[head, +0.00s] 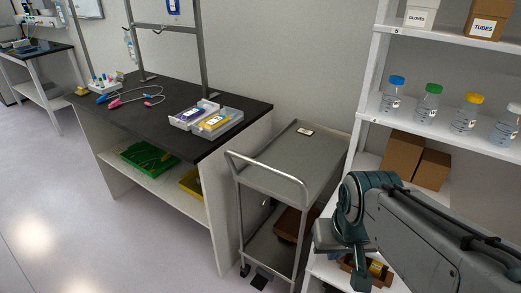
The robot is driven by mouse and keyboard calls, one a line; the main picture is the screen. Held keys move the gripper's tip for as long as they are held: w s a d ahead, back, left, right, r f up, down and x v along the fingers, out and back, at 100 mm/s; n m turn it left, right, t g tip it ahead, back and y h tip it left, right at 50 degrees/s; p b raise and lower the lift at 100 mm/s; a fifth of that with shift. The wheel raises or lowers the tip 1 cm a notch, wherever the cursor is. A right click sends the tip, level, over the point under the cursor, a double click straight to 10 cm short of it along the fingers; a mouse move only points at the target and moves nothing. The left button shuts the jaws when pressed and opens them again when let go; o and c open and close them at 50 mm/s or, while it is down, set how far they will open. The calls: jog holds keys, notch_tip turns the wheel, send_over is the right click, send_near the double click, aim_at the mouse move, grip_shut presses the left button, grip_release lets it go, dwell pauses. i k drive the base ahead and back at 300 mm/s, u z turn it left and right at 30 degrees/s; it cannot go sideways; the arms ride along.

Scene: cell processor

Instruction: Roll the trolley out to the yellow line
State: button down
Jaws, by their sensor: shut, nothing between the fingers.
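The trolley (306,160) is a grey metal cart with two shelves and a tubular push handle (265,172) at its near end. It stands between the dark-topped bench and the white shelving. A small labelled item lies on its top shelf, and a brown box (290,226) sits on the lower shelf. One black caster shows at its near left foot; the far feet are hidden. My gripper (360,279) points down at the lower right, to the right of the trolley and apart from the handle. Its fingers are shut, with nothing seen between them. No yellow line shows in this view.
The bench (160,100) on the left holds trays, pipettes and a rack, with green (146,157) and yellow bins below. White shelving (363,130) on the right carries bottles and boxes close to my arm. Open floor (95,220) lies at the lower left.

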aim_at(293, 168)
jog(key=z, duration=0.05)
jog(key=k, duration=0.35)
jog(key=u, duration=1.05)
jog(key=i, duration=0.8)
jog(key=u, duration=0.15)
